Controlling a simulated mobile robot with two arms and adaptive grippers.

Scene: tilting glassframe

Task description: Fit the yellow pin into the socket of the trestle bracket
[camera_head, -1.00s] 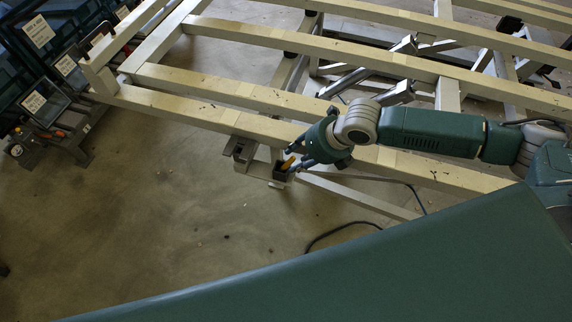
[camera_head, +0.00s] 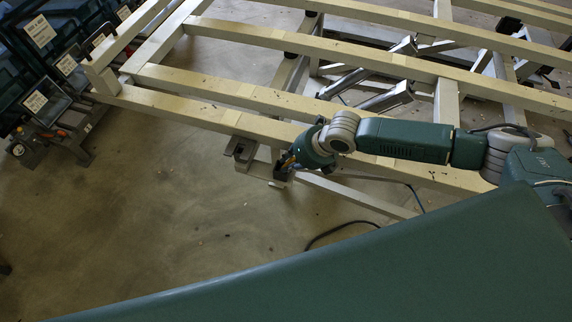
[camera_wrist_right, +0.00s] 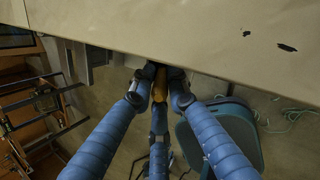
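The yellow pin (camera_wrist_right: 159,84) sits between the blue fingertips of my right gripper (camera_wrist_right: 157,88) in the wrist view. The fingers close in on it from the sides and from below. In the head view my right gripper (camera_head: 291,163) is right at the trestle bracket (camera_head: 279,175), below the near beam. Only a small orange bit of the pin shows there. The pin's far end meets a dark area under the beam's edge, and I cannot tell how far it is in the socket. My left gripper is not in view.
The pale trestle frame (camera_head: 225,115) spans the upper part of the head view, its near beam close beside my right gripper. Labelled dark bins (camera_head: 45,100) stand at the left. A black cable (camera_head: 340,230) lies on the floor. The floor at lower left is mostly clear.

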